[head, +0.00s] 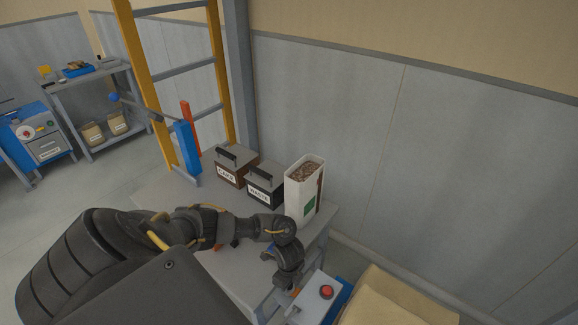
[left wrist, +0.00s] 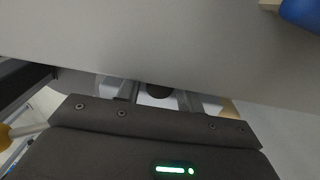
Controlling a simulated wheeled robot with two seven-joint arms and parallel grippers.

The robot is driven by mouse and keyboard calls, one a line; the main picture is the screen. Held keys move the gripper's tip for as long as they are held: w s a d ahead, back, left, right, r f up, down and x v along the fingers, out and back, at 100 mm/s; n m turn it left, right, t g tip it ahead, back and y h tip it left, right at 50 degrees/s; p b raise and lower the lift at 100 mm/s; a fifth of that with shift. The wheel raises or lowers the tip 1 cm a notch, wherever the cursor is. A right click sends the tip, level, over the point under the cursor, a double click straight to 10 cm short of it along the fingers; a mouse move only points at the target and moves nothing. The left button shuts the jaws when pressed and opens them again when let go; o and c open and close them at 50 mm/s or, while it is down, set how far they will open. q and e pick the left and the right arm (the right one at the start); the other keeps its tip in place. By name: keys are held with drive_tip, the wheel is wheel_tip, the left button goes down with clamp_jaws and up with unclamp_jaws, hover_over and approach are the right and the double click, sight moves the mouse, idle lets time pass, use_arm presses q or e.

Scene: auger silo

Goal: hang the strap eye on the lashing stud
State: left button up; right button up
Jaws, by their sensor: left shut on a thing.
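My left gripper (head: 288,292) is at the front right end of the grey table, beside a white box with a red button. In the left wrist view, its fingers (left wrist: 158,98) are shut on a small dark round thing (left wrist: 158,91), mostly hidden by the gripper body. I cannot tell if this is the strap eye. No strap or lashing stud can be made out clearly in either view. My right gripper is not in view.
The grey table (head: 150,188) holds a brown bin (head: 232,170), a black bin (head: 265,188) and a tall white container (head: 302,192). Blue (head: 185,150) and orange uprights stand behind. The red-button box (head: 312,303) and a tan carton (head: 395,300) are at the lower right.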

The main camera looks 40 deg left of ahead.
use_arm(q)
wheel_tip(320, 180, up, 3)
drive_tip(key=p, duration=0.3)
drive_tip(key=shift+r, duration=0.2)
drive_tip(key=shift+r+p, duration=0.3)
drive_tip(key=shift+c, duration=0.4)
drive_tip(key=shift+r, duration=0.15)
clamp_jaws()
drive_tip(key=shift+w, duration=0.1)
